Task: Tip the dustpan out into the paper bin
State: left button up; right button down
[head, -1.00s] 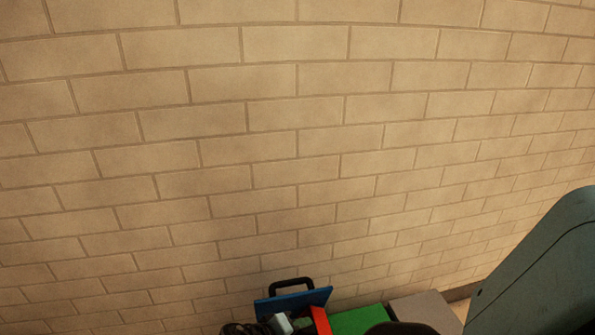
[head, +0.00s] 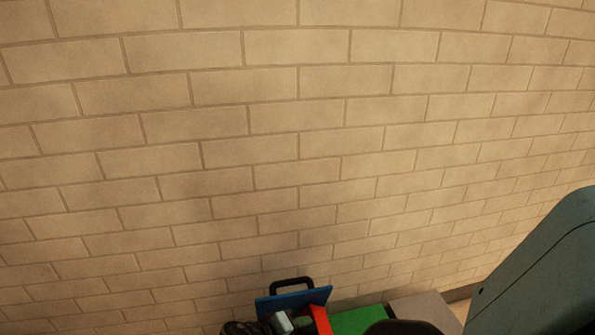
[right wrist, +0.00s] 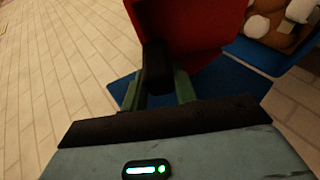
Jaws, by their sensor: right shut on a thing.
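The red dustpan (right wrist: 195,30) fills the top middle of the right wrist view, tilted, and a red part of it shows at the bottom edge of the head view (head: 319,321). My right gripper (right wrist: 158,88) is shut on its black handle (right wrist: 157,68). The gripper also shows at the bottom of the head view (head: 283,322). A blue bin (right wrist: 262,56) holding brown and white pieces lies beyond the dustpan at the upper right. A raised blue panel with a black handle (head: 293,299) stands behind the gripper. The dustpan's contents cannot be seen. My left gripper is not in view.
A green top (head: 357,321) and a grey top (head: 424,309) stand in a row right of the blue panel. A pale brick wall (head: 250,150) rises behind them. Light tiled floor (right wrist: 60,90) shows left in the right wrist view.

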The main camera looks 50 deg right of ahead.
jog(key=shift+f, duration=0.4)
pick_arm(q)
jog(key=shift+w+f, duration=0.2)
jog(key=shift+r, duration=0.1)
pick_arm(e)
jog(key=shift+r, duration=0.15)
